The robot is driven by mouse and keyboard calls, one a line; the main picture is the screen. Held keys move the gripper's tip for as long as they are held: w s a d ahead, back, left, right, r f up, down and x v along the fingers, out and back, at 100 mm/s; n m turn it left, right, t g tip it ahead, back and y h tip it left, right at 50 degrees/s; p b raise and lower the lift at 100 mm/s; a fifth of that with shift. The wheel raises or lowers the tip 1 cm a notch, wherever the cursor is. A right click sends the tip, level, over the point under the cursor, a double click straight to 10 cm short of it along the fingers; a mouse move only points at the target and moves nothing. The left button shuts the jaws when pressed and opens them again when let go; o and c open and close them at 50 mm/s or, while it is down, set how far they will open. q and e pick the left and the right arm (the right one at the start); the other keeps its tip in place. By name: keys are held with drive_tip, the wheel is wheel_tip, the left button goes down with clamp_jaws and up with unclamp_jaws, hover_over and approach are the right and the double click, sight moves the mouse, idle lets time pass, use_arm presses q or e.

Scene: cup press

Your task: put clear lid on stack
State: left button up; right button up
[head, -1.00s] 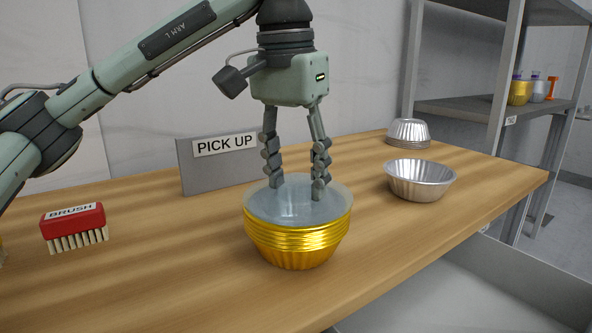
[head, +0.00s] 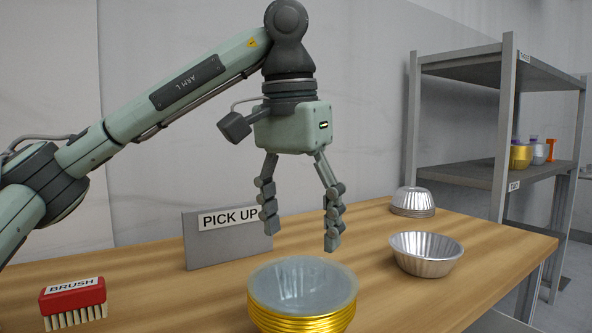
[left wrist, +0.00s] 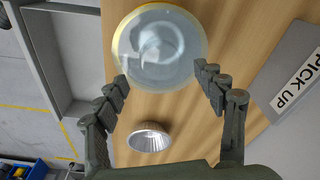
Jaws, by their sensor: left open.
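The clear lid (head: 303,283) rests on top of the stack of gold cups (head: 300,318) on the wooden table. It lies roughly level over the rim, and the lower stack is cut off by the frame edge. My left gripper (head: 302,232) is open and empty above the lid, its fingers apart and clear of it. In the left wrist view the lid (left wrist: 158,50) covers the stack beyond my spread fingertips (left wrist: 162,82). My right gripper is not in view.
A silver cup (head: 426,254) stands upright at right, with upside-down silver cups (head: 413,202) behind it. A grey PICK UP sign (head: 228,238) stands behind the stack. A red brush (head: 72,300) lies at left. A metal shelf (head: 470,174) stands beyond the table.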

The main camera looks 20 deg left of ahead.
sight(296, 270)
use_arm(q)
wheel_tip(296, 270, up, 8)
drive_tip(key=p, duration=0.2)
drive_tip(key=shift+s+a, duration=0.15)
drive_tip(key=shift+s, duration=0.3)
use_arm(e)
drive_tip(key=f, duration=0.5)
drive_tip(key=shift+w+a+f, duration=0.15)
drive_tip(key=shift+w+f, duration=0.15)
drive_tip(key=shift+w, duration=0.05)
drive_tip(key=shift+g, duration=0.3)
